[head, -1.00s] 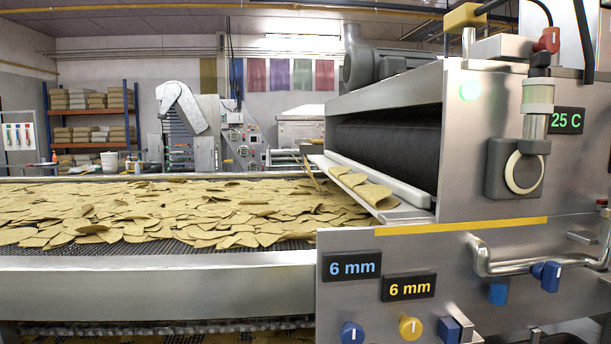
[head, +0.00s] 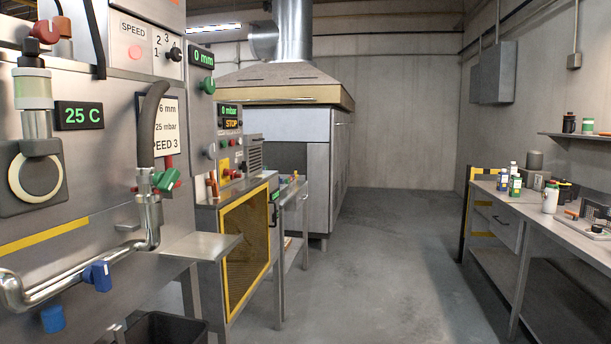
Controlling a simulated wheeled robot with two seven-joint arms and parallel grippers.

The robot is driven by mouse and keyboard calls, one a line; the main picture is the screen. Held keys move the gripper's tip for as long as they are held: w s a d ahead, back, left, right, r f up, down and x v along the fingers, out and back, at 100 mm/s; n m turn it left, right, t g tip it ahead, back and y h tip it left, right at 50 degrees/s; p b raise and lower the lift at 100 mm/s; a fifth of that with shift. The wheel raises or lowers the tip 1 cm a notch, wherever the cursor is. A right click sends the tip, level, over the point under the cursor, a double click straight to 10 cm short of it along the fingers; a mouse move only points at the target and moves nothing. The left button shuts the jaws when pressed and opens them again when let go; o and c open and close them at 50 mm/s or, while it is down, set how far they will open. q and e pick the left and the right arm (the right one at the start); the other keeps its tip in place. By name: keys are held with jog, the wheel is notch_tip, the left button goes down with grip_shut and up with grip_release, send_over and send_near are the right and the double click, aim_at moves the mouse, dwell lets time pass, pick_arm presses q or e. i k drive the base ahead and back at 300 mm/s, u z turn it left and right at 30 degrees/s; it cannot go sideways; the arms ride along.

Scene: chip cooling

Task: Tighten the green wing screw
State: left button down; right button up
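A green wing-shaped screw (head: 166,181) sits at the joint where a black hose (head: 152,122) meets a bent steel pipe (head: 152,222), on the front of the steel machine at the left. From here I cannot tell how tight it is. Another green knob (head: 207,85) is higher up, just below a display reading 0 mm (head: 202,57). Neither of my grippers is in view.
A blue valve handle (head: 98,275) is on the pipe, with a black bin (head: 165,329) below. A small steel shelf (head: 203,246) juts out past the pipe. A workbench (head: 560,232) with bottles stands at the right. The grey floor (head: 390,260) between is clear.

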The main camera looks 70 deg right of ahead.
aim_at(164, 181)
jog(key=z, duration=1.45)
jog(key=i, duration=0.45)
